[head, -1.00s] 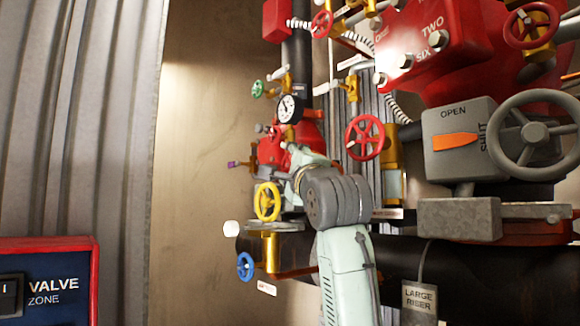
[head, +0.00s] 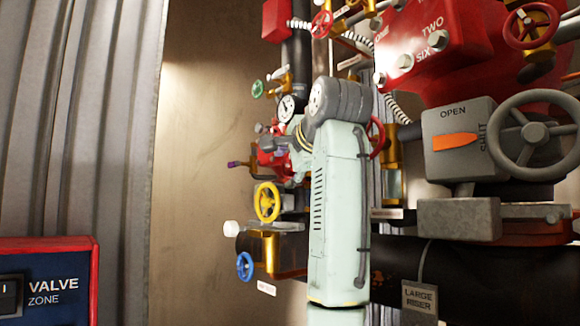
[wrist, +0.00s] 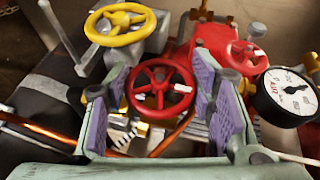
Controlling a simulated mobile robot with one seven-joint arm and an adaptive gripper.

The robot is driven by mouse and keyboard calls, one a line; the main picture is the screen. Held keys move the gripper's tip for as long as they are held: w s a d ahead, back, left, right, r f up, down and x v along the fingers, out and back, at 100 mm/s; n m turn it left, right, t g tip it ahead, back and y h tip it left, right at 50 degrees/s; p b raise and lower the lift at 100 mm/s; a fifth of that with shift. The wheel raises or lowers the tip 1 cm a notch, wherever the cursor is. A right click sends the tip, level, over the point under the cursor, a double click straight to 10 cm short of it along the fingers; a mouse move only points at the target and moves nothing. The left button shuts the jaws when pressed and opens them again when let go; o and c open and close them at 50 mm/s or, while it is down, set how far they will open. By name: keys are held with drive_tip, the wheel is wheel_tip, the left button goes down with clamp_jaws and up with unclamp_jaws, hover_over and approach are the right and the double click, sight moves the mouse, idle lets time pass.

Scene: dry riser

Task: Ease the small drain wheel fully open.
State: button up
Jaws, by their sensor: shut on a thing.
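A small red handwheel (wrist: 161,88) with spokes and a white mark on it sits in the middle of the wrist view; I take it to be the drain wheel, though no label on it is readable. My gripper (wrist: 158,80) has its purple-padded fingers on either side of this wheel and is shut on its rim. The exact contact at the pads is hard to see. In the head view, my arm covers the gripper and this wheel.
A yellow wheel (wrist: 120,25), a second red wheel (wrist: 247,56) and a pressure gauge (wrist: 286,96) stand close around the gripper. In the head view, a blue wheel (head: 245,266) is below a yellow one, and a large grey wheel (head: 527,135) is at right.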

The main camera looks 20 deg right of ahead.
drive_tip(key=shift+n+g, duration=0.3)
drive_tip(key=shift+g, duration=0.6)
drive_tip(key=o, duration=1.2)
drive_tip(key=shift+s, duration=0.1)
drive_tip(key=shift+s+a+r, duration=0.1)
drive_tip(key=shift+s+a, duration=0.1)
drive_tip(key=shift+s, duration=1.95)
drive_tip(key=shift+s+a+r, duration=0.1)
drive_tip(key=shift+s+a, duration=0.05)
drive_tip(key=shift+s, duration=1.95)
drive_tip(key=shift+s+a, duration=0.2)
drive_tip(key=shift+s, duration=1.95)
